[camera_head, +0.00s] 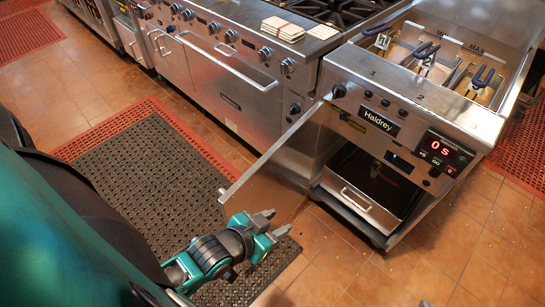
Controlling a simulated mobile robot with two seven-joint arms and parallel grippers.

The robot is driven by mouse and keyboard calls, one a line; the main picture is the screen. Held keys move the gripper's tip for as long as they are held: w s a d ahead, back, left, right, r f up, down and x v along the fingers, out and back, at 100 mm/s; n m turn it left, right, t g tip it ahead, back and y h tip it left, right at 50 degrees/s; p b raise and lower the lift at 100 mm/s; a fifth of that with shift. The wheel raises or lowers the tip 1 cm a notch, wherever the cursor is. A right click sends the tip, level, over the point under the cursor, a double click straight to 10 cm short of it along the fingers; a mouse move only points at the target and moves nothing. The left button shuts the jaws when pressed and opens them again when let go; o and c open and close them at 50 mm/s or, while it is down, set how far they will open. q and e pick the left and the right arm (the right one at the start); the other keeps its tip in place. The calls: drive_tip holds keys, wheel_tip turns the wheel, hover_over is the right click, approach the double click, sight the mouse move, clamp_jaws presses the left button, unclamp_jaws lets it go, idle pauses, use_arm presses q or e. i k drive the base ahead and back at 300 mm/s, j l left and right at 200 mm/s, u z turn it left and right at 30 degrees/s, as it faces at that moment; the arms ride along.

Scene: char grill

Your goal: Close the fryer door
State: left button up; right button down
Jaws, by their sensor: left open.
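The fryer (390,120), labelled Haldrey, stands at the right with a red display reading 0 s. Its door (268,156) is swung wide open. It shows mostly as a narrow metal top edge running from the fryer's left front corner down and left into the aisle. The open cabinet below shows a dark inside and a tray with a handle (357,199). My left gripper (274,223) is open and empty, with its fingertips pointing right, near the door's free end and below it in the picture. I see no contact with the door. My right gripper is not in view.
A range with an oven (215,80) and knobs stands left of the fryer. Fryer baskets (425,60) with blue handles sit on top. A dark rubber mat (150,175) and a red mat lie on the tiled floor. The floor before the fryer is clear.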

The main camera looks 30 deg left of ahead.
sight(279, 179)
drive_tip(key=k+j+z, duration=0.15)
drive_tip(key=j, duration=0.25)
drive_tip(key=k+j+z, duration=0.15)
drive_tip(key=j+z, duration=0.1)
drive_tip(key=j, duration=0.4)
drive_tip(key=j+z, duration=0.15)
drive_tip(key=j, duration=0.35)
drive_tip(key=k+j+z, duration=0.1)
drive_tip(key=j, duration=0.4)
drive_tip(key=k+j+z, duration=0.1)
drive_tip(key=j, duration=0.4)
drive_tip(key=j+z, duration=0.25)
drive_tip(key=k+z, duration=0.2)
drive_tip(key=z, duration=0.3)
